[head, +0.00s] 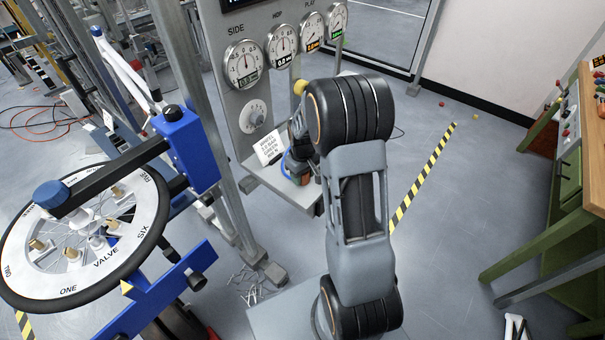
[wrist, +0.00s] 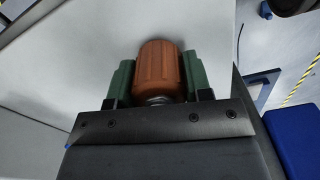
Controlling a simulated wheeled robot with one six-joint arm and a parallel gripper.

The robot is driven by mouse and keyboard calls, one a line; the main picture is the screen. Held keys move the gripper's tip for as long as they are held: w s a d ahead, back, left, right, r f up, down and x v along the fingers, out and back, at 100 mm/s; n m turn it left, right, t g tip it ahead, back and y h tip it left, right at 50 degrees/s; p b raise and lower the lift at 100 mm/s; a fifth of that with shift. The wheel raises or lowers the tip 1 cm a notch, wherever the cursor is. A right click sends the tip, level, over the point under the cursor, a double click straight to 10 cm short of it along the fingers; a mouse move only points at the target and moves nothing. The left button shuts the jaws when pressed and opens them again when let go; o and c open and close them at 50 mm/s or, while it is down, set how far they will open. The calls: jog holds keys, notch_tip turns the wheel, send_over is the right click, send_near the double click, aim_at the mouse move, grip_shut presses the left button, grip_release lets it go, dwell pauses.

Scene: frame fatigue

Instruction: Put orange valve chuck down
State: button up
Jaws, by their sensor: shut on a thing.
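The orange valve chuck (wrist: 160,66) is a ribbed, rounded cylinder in the middle of the wrist view. My gripper (wrist: 159,78) is shut on it, with one green finger at each side. A silvery metal part shows at the chuck's near end. A light grey flat surface (wrist: 85,60) lies beyond the chuck; I cannot tell whether they touch. In the head view my arm hides most of the gripper and the chuck near the small grey shelf (head: 262,176) below the gauge panel.
A white card (head: 269,148) stands on the shelf. The gauge panel (head: 225,88) rises behind it. A wheel with labelled sectors (head: 82,281) and its blue stand (head: 187,150) are at the left. A green workbench (head: 569,180) is at the right. Open floor lies between shelf and bench.

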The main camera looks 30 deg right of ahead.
jog(key=shift+f, duration=0.15)
jog(key=shift+f, duration=0.15)
jog(key=o, duration=1)
notch_tip(320, 180, up, 12)
jog(key=shift+f+b, duration=0.25)
jog(key=shift+b, duration=0.25)
jog(key=shift+s+a+r+m+t, duration=0.55)
jog(key=shift+s+a+r, duration=0.8)
jog(key=shift+s, duration=1.35)
jog(key=shift+s+a+r+m+t, duration=0.3)
jog(key=shift+s+a+r+t, duration=0.5)
jog(key=shift+s+a, duration=1.5)
jog(key=shift+s+a+r+m+t, duration=0.55)
jog(key=shift+s+a+r, duration=0.5)
jog(key=shift+s, duration=2.1)
